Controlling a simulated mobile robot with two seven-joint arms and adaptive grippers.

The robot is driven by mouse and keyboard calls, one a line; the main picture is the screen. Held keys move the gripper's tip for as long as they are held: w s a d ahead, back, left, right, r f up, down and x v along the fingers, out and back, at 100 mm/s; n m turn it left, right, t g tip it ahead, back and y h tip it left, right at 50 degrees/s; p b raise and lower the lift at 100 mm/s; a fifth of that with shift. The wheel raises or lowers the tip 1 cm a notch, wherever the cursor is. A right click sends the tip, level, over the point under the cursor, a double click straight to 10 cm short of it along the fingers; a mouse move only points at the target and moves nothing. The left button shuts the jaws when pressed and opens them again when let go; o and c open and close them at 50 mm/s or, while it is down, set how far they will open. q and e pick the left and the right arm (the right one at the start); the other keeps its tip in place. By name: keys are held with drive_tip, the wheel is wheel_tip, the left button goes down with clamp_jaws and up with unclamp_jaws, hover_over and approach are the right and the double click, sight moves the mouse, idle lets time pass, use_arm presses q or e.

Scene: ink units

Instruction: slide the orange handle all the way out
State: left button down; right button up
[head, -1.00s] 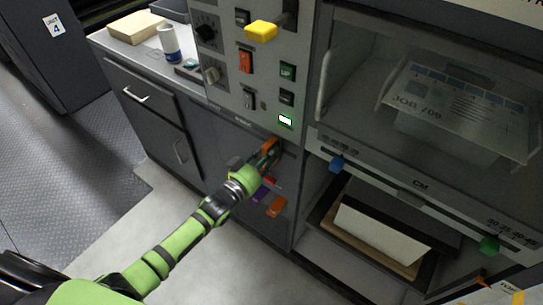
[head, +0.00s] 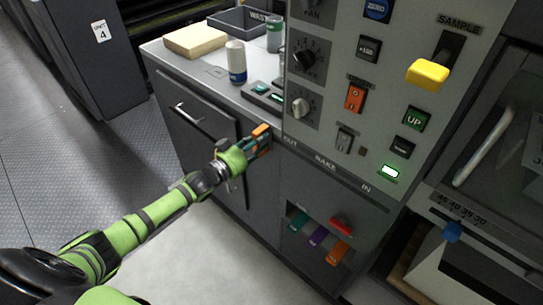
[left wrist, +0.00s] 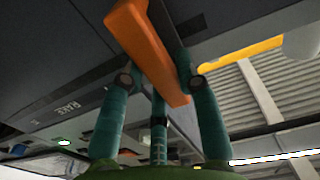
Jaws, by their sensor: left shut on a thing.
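The orange handle (head: 260,130) is at the left end of the rake slot, just left of the printed word OUT. My left gripper (head: 257,145) is around it, with its fingers partly hidden by the hand. In the left wrist view the orange handle (left wrist: 140,42) runs between the teal fingers of my left gripper (left wrist: 157,78), which are closed on it. The label RAKE shows on the panel there. My right gripper is in neither view.
A yellow lever (head: 428,74) and a lit green button (head: 390,171) are on the upright panel. Coloured tabs sit in a recess (head: 318,238) below. The floor at left is clear.

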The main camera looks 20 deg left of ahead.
use_arm(q)
drive_tip(key=a, duration=0.1)
drive_tip(key=w+a+b, duration=0.1)
drive_tip(key=a, duration=0.1)
drive_tip(key=shift+r, duration=0.1)
drive_tip(key=shift+a, duration=0.1)
drive_tip(key=c, duration=0.9)
unclamp_jaws()
drive_tip(key=shift+w, duration=0.1)
